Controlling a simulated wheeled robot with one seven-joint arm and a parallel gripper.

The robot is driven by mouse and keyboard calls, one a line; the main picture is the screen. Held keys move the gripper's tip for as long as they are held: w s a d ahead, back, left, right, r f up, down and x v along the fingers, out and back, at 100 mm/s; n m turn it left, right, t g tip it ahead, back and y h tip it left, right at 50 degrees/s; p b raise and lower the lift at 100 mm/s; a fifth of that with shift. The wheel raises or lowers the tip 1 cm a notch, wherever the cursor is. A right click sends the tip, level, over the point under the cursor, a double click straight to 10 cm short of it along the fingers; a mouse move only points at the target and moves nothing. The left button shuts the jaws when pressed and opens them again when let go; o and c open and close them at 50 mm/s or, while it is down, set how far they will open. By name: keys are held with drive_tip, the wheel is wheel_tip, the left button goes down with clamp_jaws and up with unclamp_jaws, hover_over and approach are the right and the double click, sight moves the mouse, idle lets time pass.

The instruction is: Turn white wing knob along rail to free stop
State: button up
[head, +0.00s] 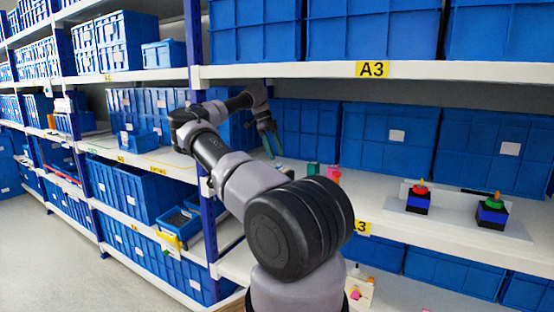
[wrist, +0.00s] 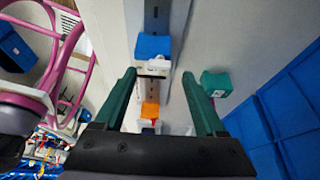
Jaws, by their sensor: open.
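My gripper (head: 271,146) reaches over the middle shelf at the left end of its right-hand bay. In the wrist view my gripper (wrist: 158,75) is open, with two green fingers spread apart and nothing clasped between them. A small white piece (wrist: 156,66), which looks like the wing knob, shows between and beyond the fingertips at the lower edge of a blue block (wrist: 153,46). No contact with it is visible. An orange piece (wrist: 150,109) lies lower between the fingers. The knob's exact angle and its stop are too small to tell. In the head view I cannot make out the knob.
A teal block (wrist: 216,83) stands right of the right finger. Two switch units, one red-topped (head: 418,199) and one green-topped (head: 492,212), stand farther right on the shelf (head: 400,235). Blue bins (head: 390,135) line its back. A blue upright (head: 194,40) stands near my arm.

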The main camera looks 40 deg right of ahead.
sight(279, 164)
drive_tip(key=shift+x, duration=1.45)
drive_tip(key=shift+w, duration=0.1)
clamp_jaws()
